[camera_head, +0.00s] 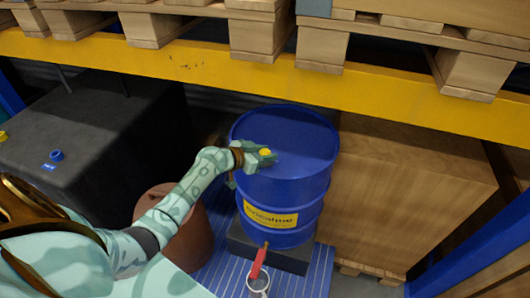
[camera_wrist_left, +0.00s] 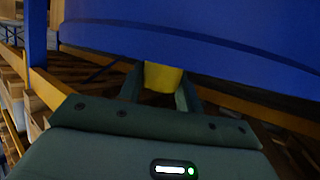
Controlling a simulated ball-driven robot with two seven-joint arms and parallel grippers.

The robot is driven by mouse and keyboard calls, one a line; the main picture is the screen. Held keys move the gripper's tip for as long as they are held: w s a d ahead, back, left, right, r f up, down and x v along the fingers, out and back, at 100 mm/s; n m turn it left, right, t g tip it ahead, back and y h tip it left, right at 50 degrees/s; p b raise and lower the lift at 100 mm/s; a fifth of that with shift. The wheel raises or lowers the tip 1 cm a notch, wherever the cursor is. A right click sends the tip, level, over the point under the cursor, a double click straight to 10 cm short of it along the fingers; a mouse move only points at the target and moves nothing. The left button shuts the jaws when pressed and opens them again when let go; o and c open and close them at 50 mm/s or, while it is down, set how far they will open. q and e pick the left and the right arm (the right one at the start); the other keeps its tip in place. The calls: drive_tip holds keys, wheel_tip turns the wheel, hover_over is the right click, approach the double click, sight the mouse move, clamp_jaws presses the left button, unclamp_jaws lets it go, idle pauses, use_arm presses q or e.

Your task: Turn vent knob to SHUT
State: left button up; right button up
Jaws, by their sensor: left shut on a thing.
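A blue drum (camera_head: 290,165) with a yellow label stands upright on a dark block. The yellow vent knob (camera_head: 266,152) is on the drum's top, near its left side. My left gripper (camera_head: 265,156) is at the knob, with its fingers shut on it. In the left wrist view the yellow knob (camera_wrist_left: 162,77) sits between the two fingers (camera_wrist_left: 160,90), with the blue drum (camera_wrist_left: 200,30) behind it. The knob's markings cannot be read. My right gripper is not in view.
A yellow shelf beam (camera_head: 200,62) with wooden pallets crosses above the drum. A large wooden crate (camera_head: 410,190) stands close at right. A brown barrel (camera_head: 180,240) and a dark tank (camera_head: 90,140) are at left. A red handle (camera_head: 257,264) and a metal cup (camera_head: 258,284) are below the drum's front.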

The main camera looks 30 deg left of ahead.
use_arm(q)
drive_tip(key=n+y+p, duration=0.2)
drive_tip(key=p, duration=0.1)
drive_tip(key=n+y+p, duration=0.2)
drive_tip(key=y+p, duration=0.1)
drive_tip(key=n+y+p, duration=0.2)
drive_tip(key=p, duration=0.2)
drive_tip(key=shift+d+r+n+t+y, duration=0.2)
drive_tip(key=shift+r+n+t+y, duration=0.1)
drive_tip(key=shift+r+n, duration=0.1)
drive_tip(key=shift+f+n+y+p, duration=0.2)
drive_tip(key=shift+n+y+p, duration=0.35)
drive_tip(key=shift+n+y, duration=0.4)
drive_tip(key=shift+w+f+n+g+y, duration=0.1)
drive_tip(key=shift+f+n+g+y, duration=0.05)
drive_tip(key=shift+n+g+y, duration=0.75)
drive_tip(key=shift+f+n+g+y+b, duration=0.15)
drive_tip(key=shift+n+g+y+b, duration=0.45)
drive_tip(key=shift+n+y, duration=0.3)
drive_tip(key=n+g+y+b, duration=0.3)
drive_tip(key=n+g+b, duration=0.1)
drive_tip(key=b, duration=0.1)
drive_tip(key=shift+f+y, duration=0.1)
drive_tip(key=shift+y, duration=0.15)
drive_tip(key=shift+a+r+n+g+y+b, duration=0.1)
drive_tip(key=shift+r+n+g+y+b, duration=0.15)
drive_tip(key=shift+n+g+b, duration=0.6)
drive_tip(key=shift+t, duration=0.25)
drive_tip(key=o, duration=1)
drive_tip(key=shift+a, duration=0.1)
